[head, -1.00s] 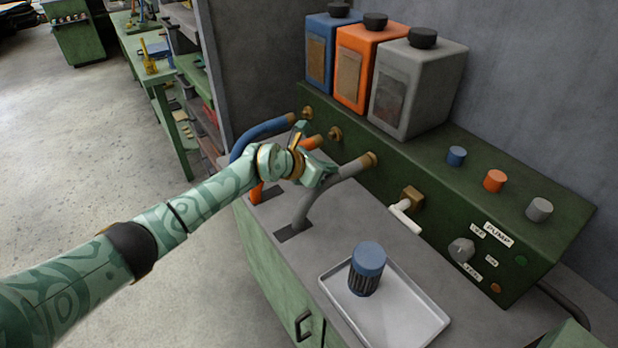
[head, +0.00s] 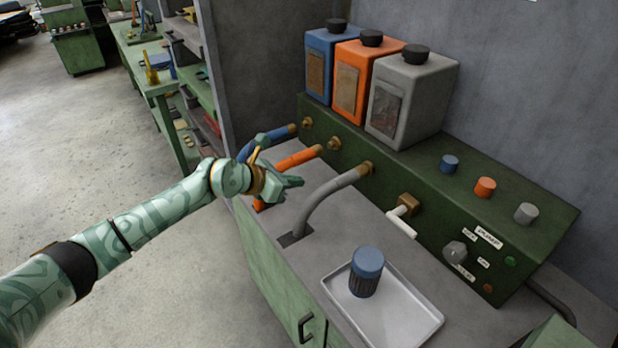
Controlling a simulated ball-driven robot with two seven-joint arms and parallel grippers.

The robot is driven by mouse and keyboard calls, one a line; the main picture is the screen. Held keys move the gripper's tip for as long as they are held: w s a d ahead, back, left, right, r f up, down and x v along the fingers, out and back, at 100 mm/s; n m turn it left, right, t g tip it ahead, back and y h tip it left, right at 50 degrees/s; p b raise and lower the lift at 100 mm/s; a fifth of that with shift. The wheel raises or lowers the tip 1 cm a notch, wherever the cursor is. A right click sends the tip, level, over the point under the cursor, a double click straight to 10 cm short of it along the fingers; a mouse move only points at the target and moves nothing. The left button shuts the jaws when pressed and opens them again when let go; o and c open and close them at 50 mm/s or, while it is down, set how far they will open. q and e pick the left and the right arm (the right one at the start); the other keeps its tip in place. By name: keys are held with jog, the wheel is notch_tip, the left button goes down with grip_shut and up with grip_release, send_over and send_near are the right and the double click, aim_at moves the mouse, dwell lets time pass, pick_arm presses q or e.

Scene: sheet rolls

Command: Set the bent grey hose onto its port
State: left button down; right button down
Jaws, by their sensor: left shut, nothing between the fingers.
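The bent grey hose (head: 325,198) rises from a slot in the grey bench top and curves right toward the green panel. Its upper end meets the brass port (head: 368,167) with no visible gap; how deep it sits I cannot tell. My left gripper (head: 291,182) is shut and empty, left of the grey hose and just apart from it in the picture. It is in front of the orange hose (head: 298,159) and covers part of it. My right gripper is not in view.
A white-handled tap (head: 402,212) and a tray (head: 405,325) holding a blue-capped jar (head: 367,270) stand to the right. Three tanks (head: 412,95) stand behind.

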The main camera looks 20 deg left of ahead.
pick_arm(q)
jog(key=v, duration=0.2)
jog(key=shift+s+r, duration=0.1)
jog(key=shift+s, duration=0.15)
